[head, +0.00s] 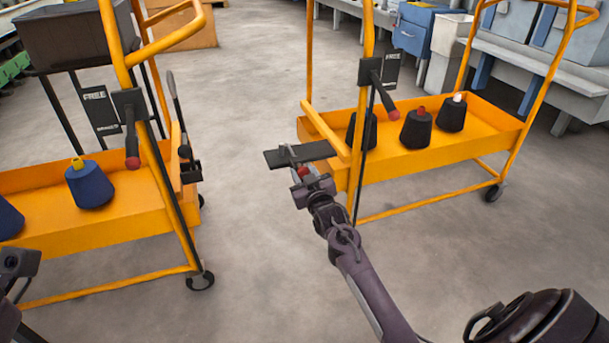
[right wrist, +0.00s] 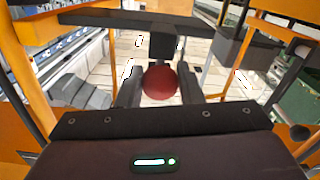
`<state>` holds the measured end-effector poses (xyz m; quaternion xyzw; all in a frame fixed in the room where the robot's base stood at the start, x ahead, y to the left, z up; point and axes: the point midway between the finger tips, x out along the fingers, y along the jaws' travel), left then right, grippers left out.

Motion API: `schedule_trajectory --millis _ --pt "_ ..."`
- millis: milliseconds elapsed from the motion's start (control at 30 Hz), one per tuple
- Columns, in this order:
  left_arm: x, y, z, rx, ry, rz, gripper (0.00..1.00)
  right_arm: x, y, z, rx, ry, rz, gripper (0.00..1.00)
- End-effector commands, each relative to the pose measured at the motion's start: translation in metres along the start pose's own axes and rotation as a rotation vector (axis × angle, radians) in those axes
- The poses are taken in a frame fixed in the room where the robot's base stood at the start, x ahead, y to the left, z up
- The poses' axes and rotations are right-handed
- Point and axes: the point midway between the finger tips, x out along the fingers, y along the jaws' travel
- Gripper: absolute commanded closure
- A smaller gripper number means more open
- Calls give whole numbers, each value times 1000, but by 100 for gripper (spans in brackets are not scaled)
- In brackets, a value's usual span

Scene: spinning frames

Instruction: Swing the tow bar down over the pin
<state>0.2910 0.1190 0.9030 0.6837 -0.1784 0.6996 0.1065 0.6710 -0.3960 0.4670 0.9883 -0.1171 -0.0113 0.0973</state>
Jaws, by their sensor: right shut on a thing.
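Two orange carts stand apart with floor between them. A flat dark bar (head: 298,154), which looks like the tow bar, sticks out level to the left from the near end of the right cart (head: 440,150). My right gripper (head: 302,172) is shut on a red knob by this bar. In the right wrist view the red knob (right wrist: 160,82) sits between the fingers, below a dark crossbar (right wrist: 90,18). A black bracket (head: 190,172) is on the left cart's (head: 120,205) facing end; I cannot make out a pin there. Part of my left arm shows at lower left; its fingers are unclear.
Blue cones (head: 90,185) stand on the left cart and black cones (head: 416,130) on the right cart. Red-tipped levers (head: 132,150) hang by the FREE signs on the uprights. Bare floor (head: 250,100) lies between the carts. Benches stand behind.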

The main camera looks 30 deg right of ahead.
Motion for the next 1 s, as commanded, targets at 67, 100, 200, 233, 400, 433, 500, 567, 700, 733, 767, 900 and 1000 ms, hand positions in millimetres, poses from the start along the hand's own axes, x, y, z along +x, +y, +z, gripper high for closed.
schedule_trajectory --millis 67,100,200,233,400,433,500,567,700,733,767,900,1000 --pt "0 0 0 0 0 1 64 0 0 1 3 -2 -1 100" --pt "-1 0 0 1 -1 1 64 0 -1 4 9 -3 -1 100" --pt "-5 0 1 2 -6 1 64 0 -4 21 56 -7 -1 100" --pt "-6 1 2 2 -7 2 64 -1 -6 29 78 -9 -1 100" --pt "4 2 -1 4 13 13 64 -2 -6 27 69 -17 -3 100" --pt "4 2 -1 4 13 13 64 -2 -6 28 69 -18 -4 100" --pt "4 2 -1 3 13 12 64 -2 -6 28 69 -18 -4 100" --pt "3 2 -1 3 12 12 64 -2 -6 28 69 -18 -5 100" --pt "2 2 0 2 11 10 64 -2 -7 29 69 -18 -5 100" --pt "2 2 0 2 10 10 64 -2 -7 29 69 -18 -6 100" --pt "2 2 0 2 10 10 64 -2 -7 29 69 -18 -6 100" --pt "2 2 0 1 10 10 64 -2 -8 29 70 -18 -7 100" --pt "2 2 -1 1 11 9 64 -2 -8 29 70 -18 -7 100"
